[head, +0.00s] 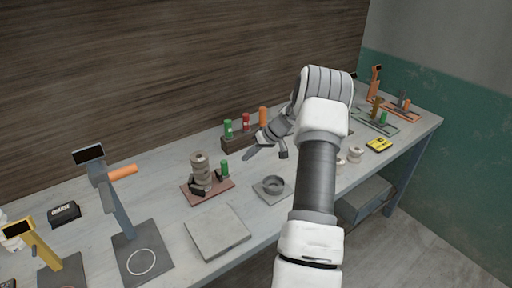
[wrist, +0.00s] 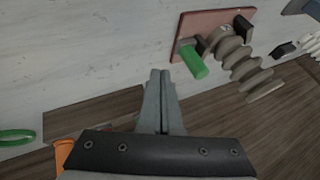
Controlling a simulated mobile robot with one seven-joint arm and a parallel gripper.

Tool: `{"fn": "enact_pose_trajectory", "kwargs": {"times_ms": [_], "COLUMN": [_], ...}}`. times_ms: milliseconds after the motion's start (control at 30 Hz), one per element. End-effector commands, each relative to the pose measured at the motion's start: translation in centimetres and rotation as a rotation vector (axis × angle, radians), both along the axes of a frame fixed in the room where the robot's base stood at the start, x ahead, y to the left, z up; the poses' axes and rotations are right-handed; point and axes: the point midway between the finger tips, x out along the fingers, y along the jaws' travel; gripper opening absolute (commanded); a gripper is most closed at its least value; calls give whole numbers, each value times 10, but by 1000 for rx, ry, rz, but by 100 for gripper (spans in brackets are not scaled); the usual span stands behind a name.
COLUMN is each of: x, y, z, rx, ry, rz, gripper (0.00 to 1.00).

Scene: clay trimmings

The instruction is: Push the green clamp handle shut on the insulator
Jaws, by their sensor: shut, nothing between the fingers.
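A ribbed grey-brown insulator (head: 200,170) stands upright on a reddish base plate (head: 222,186), with dark clamp parts at its foot. The green clamp handle (head: 224,168) stands up just right of the insulator, apart from its ribs. In the wrist view the green handle (wrist: 192,60), insulator (wrist: 242,66) and base plate (wrist: 200,27) lie at the upper right. My gripper (head: 247,157) is shut and empty, above the bench to the right of the green handle. In the wrist view its fingertips (wrist: 160,74) are together, a short way left of and below the handle.
A holder (head: 238,143) with green, red and orange handles stands behind. A grey dish (head: 273,186) and a flat grey slab (head: 217,232) lie in front. Another fixture with a green handle (head: 383,118) is farther right. A stand with an orange handle (head: 122,171) is left.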

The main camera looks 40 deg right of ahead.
Motion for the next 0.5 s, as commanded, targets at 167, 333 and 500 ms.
{"fn": "enact_pose_trajectory", "kwargs": {"times_ms": [167,333,500], "x": [13,18,19], "y": [21,39,45], "z": [-12,-14,-14], "rx": [-1,0,-1], "ry": [0,1,-1], "rz": [3,1,-1], "gripper": [0,0,0]}}
